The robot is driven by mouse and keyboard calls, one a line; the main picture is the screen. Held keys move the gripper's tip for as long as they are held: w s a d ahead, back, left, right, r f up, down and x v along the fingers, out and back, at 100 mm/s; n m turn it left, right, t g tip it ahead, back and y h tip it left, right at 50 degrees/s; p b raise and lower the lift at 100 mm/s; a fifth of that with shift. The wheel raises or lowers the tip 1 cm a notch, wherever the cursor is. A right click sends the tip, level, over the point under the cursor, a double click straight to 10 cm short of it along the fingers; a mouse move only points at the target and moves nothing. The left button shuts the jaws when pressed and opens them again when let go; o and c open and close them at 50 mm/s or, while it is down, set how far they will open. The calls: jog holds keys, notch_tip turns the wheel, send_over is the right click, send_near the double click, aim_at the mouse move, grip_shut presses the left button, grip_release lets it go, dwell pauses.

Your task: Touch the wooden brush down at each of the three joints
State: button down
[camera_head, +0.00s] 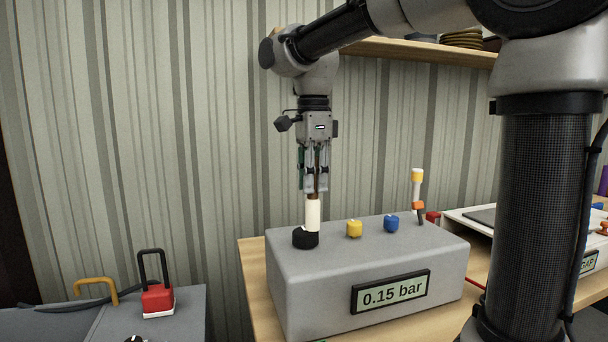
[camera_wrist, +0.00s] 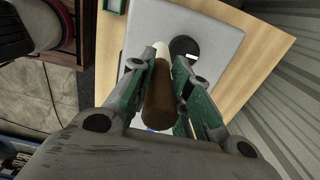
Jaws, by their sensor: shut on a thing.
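My gripper (camera_head: 316,188) is shut on the wooden brush (camera_head: 313,212), which hangs upright with a brown handle and a pale lower end. In the wrist view the brown handle (camera_wrist: 158,100) sits between the green-padded fingers. On the grey box are a black round joint (camera_head: 305,239), a yellow one (camera_head: 354,229) and a blue one (camera_head: 391,223). The brush's pale end is just above or in front of the black joint in the head view. In the wrist view the black joint (camera_wrist: 184,47) shows beside the brush. I cannot tell whether they touch.
The grey box (camera_head: 300,280) has a display reading 0.15 bar and stands on a wooden table (camera_head: 257,275). A yellow-topped post with an orange part (camera_head: 417,195) rises at its right. A red block with a black handle (camera_head: 157,298) stands at the lower left.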

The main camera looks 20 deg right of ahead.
aim_at(313, 198)
jog(key=shift+f, duration=2.8)
jog(key=shift+f, duration=0.4)
jog(key=shift+r, duration=3.55)
